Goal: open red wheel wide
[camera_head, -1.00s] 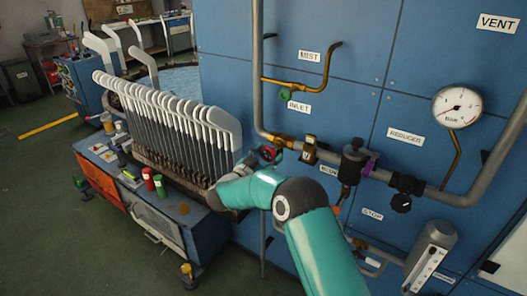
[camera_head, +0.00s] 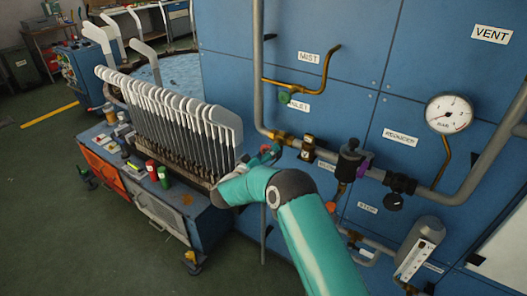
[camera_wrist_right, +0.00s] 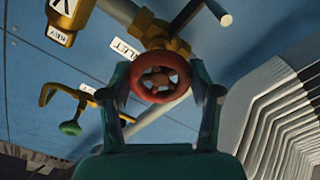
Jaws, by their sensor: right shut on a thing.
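The red wheel (camera_wrist_right: 160,78) is a small round handwheel on a brass valve (camera_wrist_right: 165,40) of the INLET pipe. In the wrist view it sits between the two fingers of my right gripper (camera_wrist_right: 163,86), which is shut on its rim from both sides. In the head view my right gripper (camera_head: 266,154) is at the valve, left of the brass fitting, and its fingers hide most of the wheel. How far the wheel is turned I cannot tell. My left gripper is not in view.
A green-knobbed brass branch (camera_head: 285,97) is above, on the blue panel (camera_head: 345,40). A key valve (camera_head: 308,148), black regulator (camera_head: 349,162) and gauge (camera_head: 450,113) are to the right. A rack of white sock boards (camera_head: 180,115) stands close left of the gripper.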

